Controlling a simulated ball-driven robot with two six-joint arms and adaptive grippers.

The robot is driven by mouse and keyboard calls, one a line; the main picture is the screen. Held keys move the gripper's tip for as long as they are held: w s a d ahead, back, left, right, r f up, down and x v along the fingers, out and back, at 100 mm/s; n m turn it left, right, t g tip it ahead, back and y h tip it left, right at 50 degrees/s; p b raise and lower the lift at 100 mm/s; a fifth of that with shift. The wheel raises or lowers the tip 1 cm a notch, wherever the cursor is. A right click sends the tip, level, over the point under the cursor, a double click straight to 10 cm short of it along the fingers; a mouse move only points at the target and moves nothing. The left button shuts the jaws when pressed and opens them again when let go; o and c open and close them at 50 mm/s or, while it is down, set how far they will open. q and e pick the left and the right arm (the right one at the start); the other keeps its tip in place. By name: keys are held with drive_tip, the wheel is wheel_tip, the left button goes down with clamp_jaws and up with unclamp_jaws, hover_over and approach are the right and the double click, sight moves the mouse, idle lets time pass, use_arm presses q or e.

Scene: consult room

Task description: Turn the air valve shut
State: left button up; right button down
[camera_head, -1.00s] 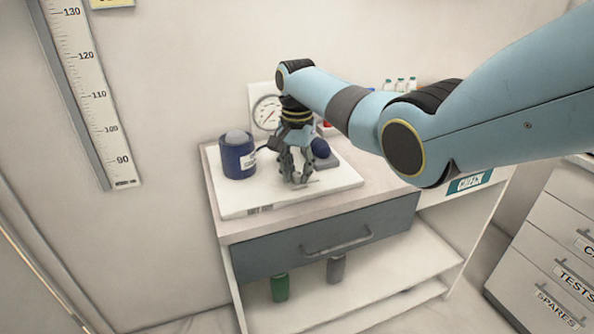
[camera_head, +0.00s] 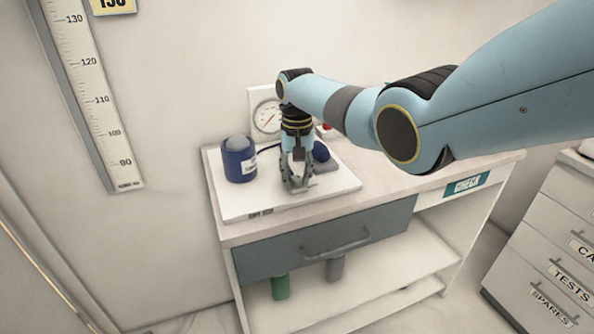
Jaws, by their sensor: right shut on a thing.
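My right gripper (camera_head: 298,184) points down over the white board (camera_head: 245,206) on the cabinet top. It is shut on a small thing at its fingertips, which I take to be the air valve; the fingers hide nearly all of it. A dark blue bulb (camera_head: 320,152) is just right of the gripper and behind it. A round pressure gauge (camera_head: 267,118) on a white back plate stands behind, partly covered by the arm. A dark blue cuff roll (camera_head: 238,160) with a white label stands on the board to the left, apart from the gripper. My left gripper is out of view.
The cabinet's grey drawer (camera_head: 290,252) is closed. A green bottle (camera_head: 280,287) and a grey bottle (camera_head: 334,270) stand on the shelf below. A labelled drawer unit (camera_head: 545,260) stands at the right. The board's front left is bare.

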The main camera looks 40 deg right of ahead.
drive_tip(key=n, duration=0.2)
drive_tip(key=shift+r+n+p, duration=0.1)
drive_tip(key=shift+n+p, duration=0.3)
drive_tip(key=n, duration=0.3)
drive_tip(key=shift+w+n+p, duration=0.1)
drive_tip(key=shift+n+p, duration=0.2)
drive_tip(key=shift+p, duration=0.05)
drive_tip(key=n, duration=0.5)
drive_tip(key=shift+n, duration=0.4)
drive_tip(key=shift+p, duration=0.3)
drive_tip(key=c, duration=1.1)
unclamp_jaws()
